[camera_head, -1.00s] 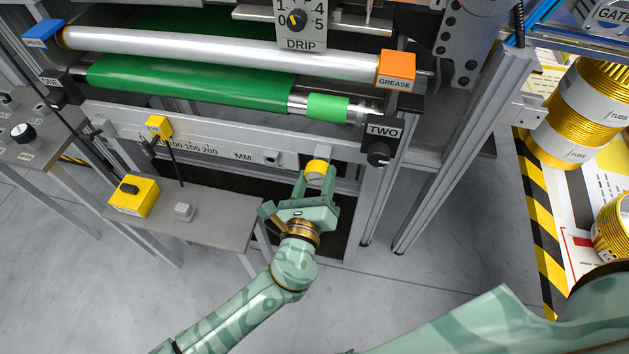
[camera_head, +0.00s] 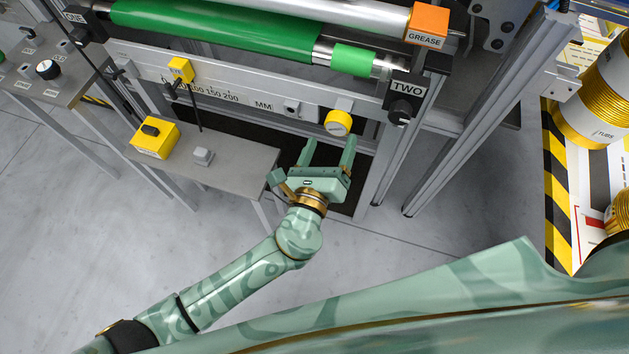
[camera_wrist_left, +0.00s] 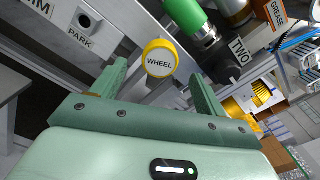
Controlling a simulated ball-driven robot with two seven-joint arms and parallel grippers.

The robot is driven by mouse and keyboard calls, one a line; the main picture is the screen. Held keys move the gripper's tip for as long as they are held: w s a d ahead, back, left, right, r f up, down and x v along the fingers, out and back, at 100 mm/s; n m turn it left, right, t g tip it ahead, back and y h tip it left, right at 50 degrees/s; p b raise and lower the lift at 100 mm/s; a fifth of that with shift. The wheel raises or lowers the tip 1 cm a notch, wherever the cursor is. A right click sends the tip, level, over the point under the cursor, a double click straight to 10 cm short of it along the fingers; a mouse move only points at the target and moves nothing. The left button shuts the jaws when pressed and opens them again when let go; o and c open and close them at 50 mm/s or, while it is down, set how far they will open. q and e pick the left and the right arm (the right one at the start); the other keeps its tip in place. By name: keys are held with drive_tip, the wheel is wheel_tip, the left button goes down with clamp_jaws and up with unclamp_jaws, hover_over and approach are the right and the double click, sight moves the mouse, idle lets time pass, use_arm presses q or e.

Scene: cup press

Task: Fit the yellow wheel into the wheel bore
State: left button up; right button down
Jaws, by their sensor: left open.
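The yellow wheel (camera_head: 338,123) is on the front rail, right of the MM scale and left of the TWO knob. Its round face reads WHEEL in the left wrist view (camera_wrist_left: 160,61). The wheel bore does not show; whatever is behind the wheel is hidden, so I cannot tell how deep it sits. My left gripper (camera_head: 328,141) is open and empty, just below and in front of the wheel. Its two fingers point toward the rail, apart from the wheel. My right gripper is out of view.
A PARK fitting with a round hole (camera_wrist_left: 85,21) is on the rail left of the wheel. The TWO knob (camera_head: 400,110) is close on the right. A grey shelf (camera_head: 238,172) with a yellow box (camera_head: 155,138) stands left. A metal post (camera_head: 470,130) stands right. Floor in front is clear.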

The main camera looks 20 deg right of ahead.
use_arm(q)
drive_tip(key=p+v, duration=0.1)
drive_tip(key=v, duration=1)
drive_tip(key=shift+s+a, duration=0.2)
drive_tip(key=shift+s, duration=0.05)
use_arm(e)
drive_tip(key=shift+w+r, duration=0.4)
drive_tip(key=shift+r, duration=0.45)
